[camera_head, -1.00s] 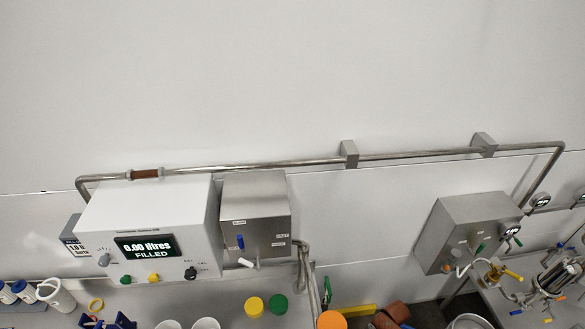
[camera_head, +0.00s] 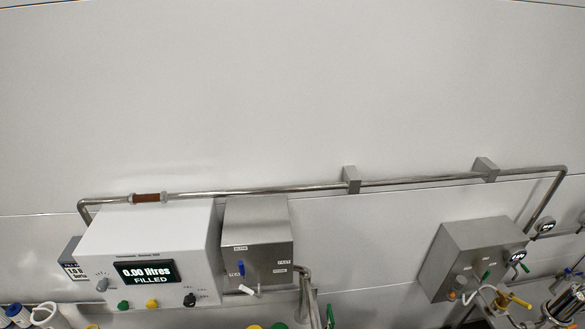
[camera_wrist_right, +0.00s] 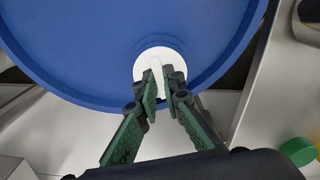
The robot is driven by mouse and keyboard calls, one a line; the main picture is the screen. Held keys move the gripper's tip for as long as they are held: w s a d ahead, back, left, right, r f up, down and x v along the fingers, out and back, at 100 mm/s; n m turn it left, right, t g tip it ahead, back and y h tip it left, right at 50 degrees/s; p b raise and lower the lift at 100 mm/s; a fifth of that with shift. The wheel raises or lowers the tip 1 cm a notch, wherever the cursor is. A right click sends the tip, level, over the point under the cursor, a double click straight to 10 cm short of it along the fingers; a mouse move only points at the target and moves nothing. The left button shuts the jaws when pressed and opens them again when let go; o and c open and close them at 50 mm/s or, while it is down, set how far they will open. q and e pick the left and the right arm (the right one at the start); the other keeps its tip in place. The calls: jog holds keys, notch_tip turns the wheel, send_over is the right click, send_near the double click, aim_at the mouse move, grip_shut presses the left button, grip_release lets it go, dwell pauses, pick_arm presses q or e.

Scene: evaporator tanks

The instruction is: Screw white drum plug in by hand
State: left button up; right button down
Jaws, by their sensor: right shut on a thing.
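In the right wrist view a white plug (camera_wrist_right: 171,58) lies on the top of a blue drum (camera_wrist_right: 85,40), near the drum's rim. My right gripper (camera_wrist_right: 164,94) is over the plug with its green and black fingers shut on the plug's raised white bar. The fingers hide part of the plug, and I cannot tell how deep it sits. The head view shows neither the drum nor either gripper.
The head view shows a white filling unit (camera_head: 148,255) reading 0.00 litres FILLED, a steel valve box (camera_head: 257,245) and another steel box (camera_head: 472,258) on the right. In the wrist view, green (camera_wrist_right: 298,151) and yellow caps lie at right, beside a steel edge.

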jog(key=shift+m, duration=0.5)
jog(key=m, duration=0.3)
jog(key=m, duration=0.3)
jog(key=shift+m, duration=0.4)
jog(key=c, duration=2)
grip_release()
jog(key=shift+r, duration=0.1)
jog(key=shift+r, duration=2.9)
